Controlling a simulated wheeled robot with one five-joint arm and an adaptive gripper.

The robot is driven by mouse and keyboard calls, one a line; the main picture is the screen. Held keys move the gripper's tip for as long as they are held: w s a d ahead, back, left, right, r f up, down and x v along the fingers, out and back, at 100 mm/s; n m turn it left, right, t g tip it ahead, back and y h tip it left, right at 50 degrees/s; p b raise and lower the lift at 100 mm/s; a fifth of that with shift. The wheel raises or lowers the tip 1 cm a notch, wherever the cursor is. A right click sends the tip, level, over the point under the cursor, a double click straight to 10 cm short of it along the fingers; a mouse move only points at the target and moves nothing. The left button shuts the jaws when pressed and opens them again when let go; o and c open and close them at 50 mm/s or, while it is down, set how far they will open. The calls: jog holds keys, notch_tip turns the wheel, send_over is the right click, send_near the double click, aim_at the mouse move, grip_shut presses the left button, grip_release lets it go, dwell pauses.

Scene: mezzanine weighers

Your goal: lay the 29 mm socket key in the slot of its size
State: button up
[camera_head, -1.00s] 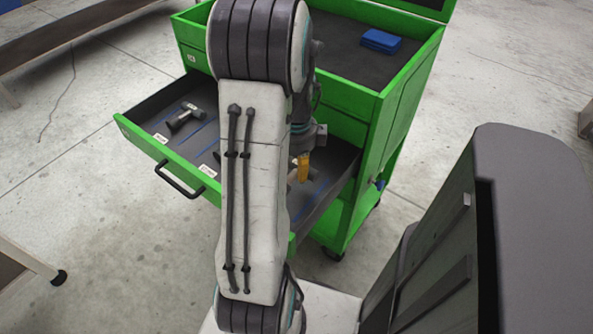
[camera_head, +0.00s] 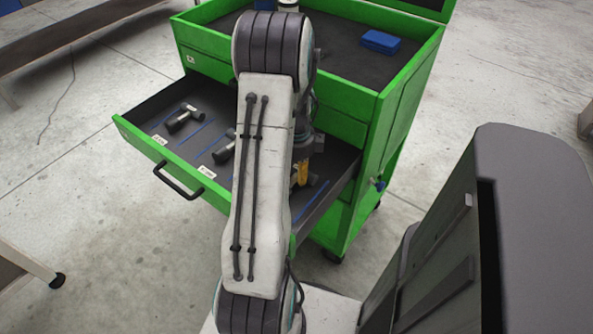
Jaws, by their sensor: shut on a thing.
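The open drawer (camera_head: 131,130) of the green cabinet has a dark floor with blue lines and white labels along its front. One grey socket key (camera_head: 183,118) lies in the left part of the drawer. A second grey key (camera_head: 226,150) lies near the middle, partly hidden by my arm. My gripper (camera_head: 301,175), with yellow-orange fingers, is low over the right part of the drawer. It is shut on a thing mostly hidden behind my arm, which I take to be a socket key. Its size, and whether it touches the floor, cannot be told.
White labels (camera_head: 206,172) are too small to read. The drawer handle (camera_head: 178,182) sticks out in front. A blue box (camera_head: 381,41) lies on the cabinet top (camera_head: 345,55). The cabinet wall stands close to the right of my gripper.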

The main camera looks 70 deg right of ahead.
jog(key=o, duration=1.2)
notch_tip(320, 180, up, 12)
jog(key=shift+p, duration=1.05)
jog(key=w+a+r+n+t, duration=0.1)
jog(key=w+a+r+n, duration=0.2)
jog(key=w+a+n, duration=0.6)
jog(key=w+a+r+n, duration=0.4)
jog(key=w+a+n, duration=0.2)
jog(key=a+n, duration=0.45)
jog(key=shift+s+a+r+n+t, duration=0.1)
jog(key=shift+s+a+n+t, duration=0.35)
jog(key=shift+a+n, duration=2.8)
jog(key=shift+s+a+r+n+t, duration=0.15)
jog(key=shift+s+a+n, duration=0.65)
jog(key=shift+a+n, duration=2.4)
jog(key=shift+s+a+r+n+t, duration=0.1)
jog(key=shift+s+a+n+t, duration=0.35)
jog(key=shift+a+n, duration=2.75)
